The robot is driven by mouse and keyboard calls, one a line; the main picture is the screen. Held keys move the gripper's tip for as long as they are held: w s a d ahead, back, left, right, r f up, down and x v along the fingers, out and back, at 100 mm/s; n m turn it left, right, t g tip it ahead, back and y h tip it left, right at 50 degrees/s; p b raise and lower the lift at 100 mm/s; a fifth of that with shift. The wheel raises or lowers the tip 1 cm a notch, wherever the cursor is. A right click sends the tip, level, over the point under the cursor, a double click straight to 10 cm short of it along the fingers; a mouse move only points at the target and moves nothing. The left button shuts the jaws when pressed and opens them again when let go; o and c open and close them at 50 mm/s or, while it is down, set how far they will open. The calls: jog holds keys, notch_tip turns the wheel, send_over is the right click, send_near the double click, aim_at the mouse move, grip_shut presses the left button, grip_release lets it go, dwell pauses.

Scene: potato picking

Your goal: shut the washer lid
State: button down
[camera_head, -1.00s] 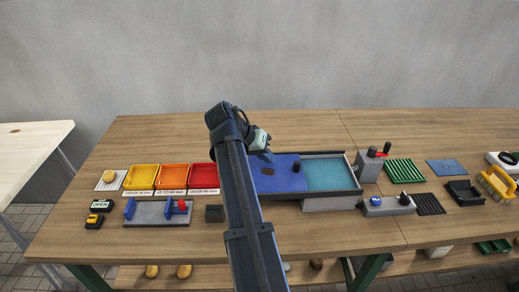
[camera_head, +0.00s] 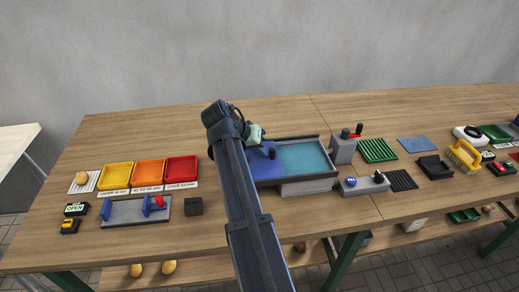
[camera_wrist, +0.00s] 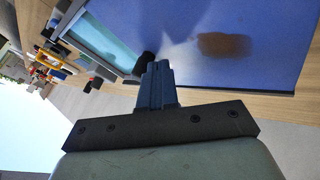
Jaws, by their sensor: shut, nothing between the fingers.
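The washer is a grey-rimmed tray (camera_head: 334,160) with teal water (camera_head: 304,157) showing in its right part. Its flat blue lid (camera_head: 264,172) lies to the left of the water, so the washer is partly uncovered. A dark knob (camera_head: 272,153) stands near the lid's right edge. My gripper (camera_head: 264,143) is shut and empty, close to the knob on its left. In the wrist view, my fingertips (camera_wrist: 157,66) are beside the black knob (camera_wrist: 143,65), over the blue lid (camera_wrist: 270,25); I cannot tell whether they touch. My arm hides the lid's left part.
Yellow, orange and red trays (camera_head: 181,170) stand to the left, with a grey stand with blue uprights (camera_head: 128,212) in front. A grey block with levers (camera_head: 343,148) and a control box (camera_head: 365,184) stand right of the washer. The table behind is clear.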

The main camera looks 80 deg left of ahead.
jog(key=w, duration=1.7)
jog(key=s, duration=0.2)
jog(key=s+a, duration=0.1)
jog(key=s, duration=0.1)
jog(key=shift+s+a, duration=0.1)
jog(key=shift+s, duration=0.25)
jog(key=v, duration=1)
jog(key=shift+w, duration=0.15)
jog(key=shift+w, duration=0.1)
